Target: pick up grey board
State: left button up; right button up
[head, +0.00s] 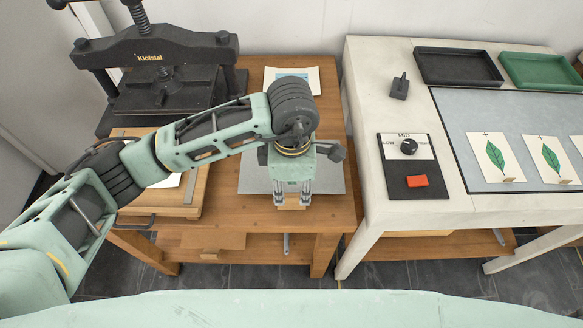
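The grey board (328,178) is a flat grey sheet lying on the wooden table, partly hidden by my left gripper and arm. A small light wooden tab (292,205) shows at its front edge. My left gripper (292,200) points down over this front edge, with its two fingertips spaced apart at the tab. The frame does not show whether the fingers press on the tab or only stand around it. My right gripper is not in view.
A black press (165,90) stands at the back left, near a wooden board (190,200). A print (305,82) lies behind my arm. The white table (365,120) at right holds a control box (400,183), leaf cards (494,155), a black tray (458,66) and a green tray (545,70).

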aim_at(292, 199)
pick_arm(q)
jog(key=f+p, duration=0.1)
jog(key=f, duration=0.2)
jog(key=f+p, duration=0.1)
jog(key=f, duration=0.2)
jog(key=shift+w+a+f, duration=0.1)
jog(key=shift+w+f, duration=0.1)
jog(key=shift+f+p, duration=0.3)
jog(key=shift+f, duration=0.35)
jog(key=shift+c, duration=0.5)
grip_shut()
jog(key=shift+r, duration=0.1)
